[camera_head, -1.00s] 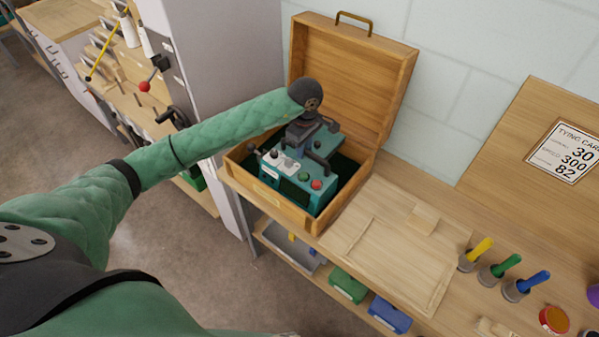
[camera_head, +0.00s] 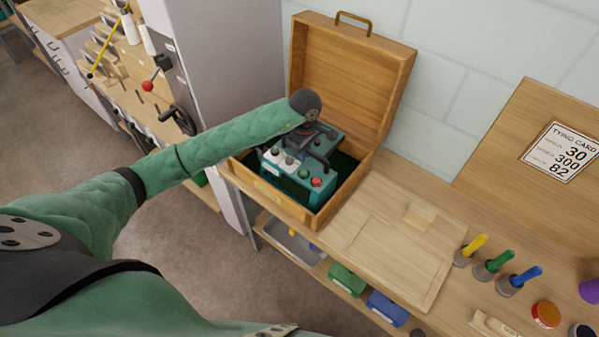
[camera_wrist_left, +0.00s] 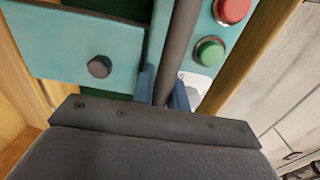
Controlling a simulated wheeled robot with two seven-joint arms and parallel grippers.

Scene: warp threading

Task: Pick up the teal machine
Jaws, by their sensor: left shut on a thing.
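The teal machine (camera_head: 295,182) sits inside an open wooden case (camera_head: 262,194) on the bench. Its top has a red button, a green button, dark knobs and a pale panel. My left gripper (camera_head: 309,143) is over the machine's top in the head view, and the arm hides part of the machine. In the left wrist view, the blue fingers of my left gripper (camera_wrist_left: 163,92) are shut on a dark bar of the teal machine (camera_wrist_left: 80,42). The case wall shows close on either side. My right gripper is not in view.
The case lid (camera_head: 352,75) stands open behind the machine. To the right lie a wooden board (camera_head: 385,245) and yellow, green and blue-handled tools (camera_head: 495,262). A grey cabinet (camera_head: 215,70) stands left of the case. Bins (camera_head: 347,279) sit on the shelf below.

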